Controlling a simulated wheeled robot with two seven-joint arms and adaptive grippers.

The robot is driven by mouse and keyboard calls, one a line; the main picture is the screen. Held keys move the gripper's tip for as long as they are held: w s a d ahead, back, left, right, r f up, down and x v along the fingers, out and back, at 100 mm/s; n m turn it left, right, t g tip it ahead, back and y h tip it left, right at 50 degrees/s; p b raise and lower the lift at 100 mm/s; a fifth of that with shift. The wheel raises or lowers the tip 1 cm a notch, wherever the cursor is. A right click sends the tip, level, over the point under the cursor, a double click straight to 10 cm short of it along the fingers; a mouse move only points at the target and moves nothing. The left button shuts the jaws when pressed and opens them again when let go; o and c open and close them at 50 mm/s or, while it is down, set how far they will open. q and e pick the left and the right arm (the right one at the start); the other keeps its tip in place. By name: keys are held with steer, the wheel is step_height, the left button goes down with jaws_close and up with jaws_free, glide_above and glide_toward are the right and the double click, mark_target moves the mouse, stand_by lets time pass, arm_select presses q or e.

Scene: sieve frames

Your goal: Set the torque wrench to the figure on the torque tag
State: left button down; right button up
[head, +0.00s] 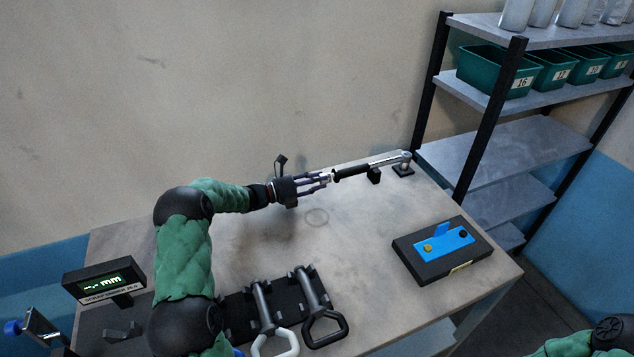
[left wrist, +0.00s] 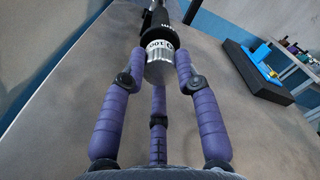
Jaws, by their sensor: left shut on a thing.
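The torque wrench (head: 352,171) lies level at the back of the bench, its black grip toward my left gripper and its silver head on a small dark block at the right. My left gripper (head: 325,178) reaches it from the left, in line with the handle. In the left wrist view its purple fingers surround the silver end knob (left wrist: 158,72), shut on it. I cannot make out a torque tag or the set figure. My right gripper is out of view.
A black box with a blue plate (head: 443,244) stands at the right of the bench. Two handled tools (head: 312,290) lie on a dark rack at the front. A display (head: 105,282) stands front left. Shelves with green bins (head: 492,72) stand right. Mid-bench is clear.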

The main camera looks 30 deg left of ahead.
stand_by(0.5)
arm_select(q)
steer(key=c, duration=0.9)
jaws_free()
steer(key=v, duration=1.2)
